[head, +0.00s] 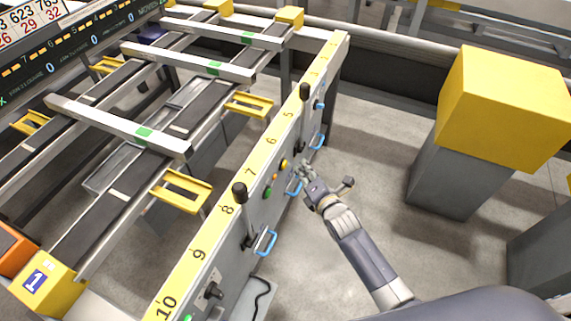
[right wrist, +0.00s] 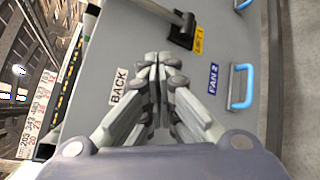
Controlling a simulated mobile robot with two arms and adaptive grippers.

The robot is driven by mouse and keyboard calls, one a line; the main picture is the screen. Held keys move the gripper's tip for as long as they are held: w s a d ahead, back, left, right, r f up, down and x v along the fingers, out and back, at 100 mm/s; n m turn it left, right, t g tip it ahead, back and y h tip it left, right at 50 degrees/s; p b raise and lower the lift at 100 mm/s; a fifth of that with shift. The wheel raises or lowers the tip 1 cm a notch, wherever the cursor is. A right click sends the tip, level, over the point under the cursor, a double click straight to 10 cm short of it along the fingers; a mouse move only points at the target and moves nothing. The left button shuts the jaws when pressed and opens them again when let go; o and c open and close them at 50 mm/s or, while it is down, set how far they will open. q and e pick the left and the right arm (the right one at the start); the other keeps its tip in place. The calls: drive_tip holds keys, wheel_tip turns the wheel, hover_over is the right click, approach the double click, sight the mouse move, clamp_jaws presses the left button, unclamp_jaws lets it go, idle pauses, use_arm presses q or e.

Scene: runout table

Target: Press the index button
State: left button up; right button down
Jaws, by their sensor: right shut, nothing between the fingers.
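A grey side panel (head: 262,215) of the runout table carries a small group of buttons, among them a yellow one (head: 283,163) and a red one (head: 275,178). I cannot read which is the index button. My right gripper (head: 304,168) is shut and empty, close to the panel just right of the yellow button. In the right wrist view its fingertips (right wrist: 160,60) point at the panel, between a BACK label (right wrist: 119,85) and a FAN 2 label (right wrist: 213,79). The fingers hide the panel behind them; contact cannot be told. My left gripper is not in view.
Black-knobbed levers (head: 239,189) and blue handles (head: 265,242) stick out along the panel. A numbered yellow rail (head: 228,210) runs along its top. Yellow-topped grey posts (head: 505,105) stand at the right. Open floor (head: 375,165) lies between.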

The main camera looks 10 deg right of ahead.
drive_tip(key=s+d, duration=0.1)
drive_tip(key=s+d+p, duration=0.1)
drive_tip(key=d, duration=0.1)
drive_tip(key=shift+s+d, duration=0.15)
idle(0.9)
